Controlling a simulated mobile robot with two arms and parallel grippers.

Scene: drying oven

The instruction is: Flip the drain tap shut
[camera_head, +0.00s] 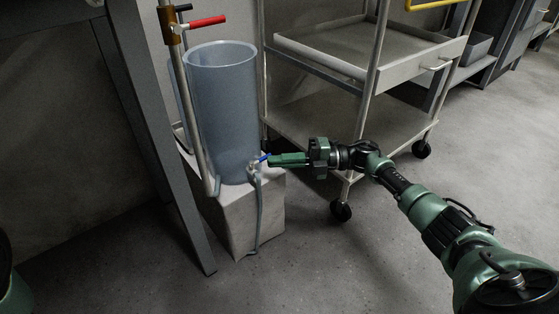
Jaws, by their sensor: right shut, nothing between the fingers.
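The drain tap (254,167) sits low on the front right of a translucent grey-blue tank (222,105). Its small blue lever (264,158) sticks out to the right and slightly up. A grey hose (256,215) hangs from the tap down to the floor. My right gripper (272,160) is shut and empty, with its green fingertips right beside the blue lever. I cannot tell whether they touch it. My left gripper is not in view.
The tank stands on a pale block (262,208). A red-handled valve (205,22) is on a pipe above it. A wheeled trolley (398,70) stands behind my right arm. A dark metal post (150,130) rises at left. The floor (300,270) in front is clear.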

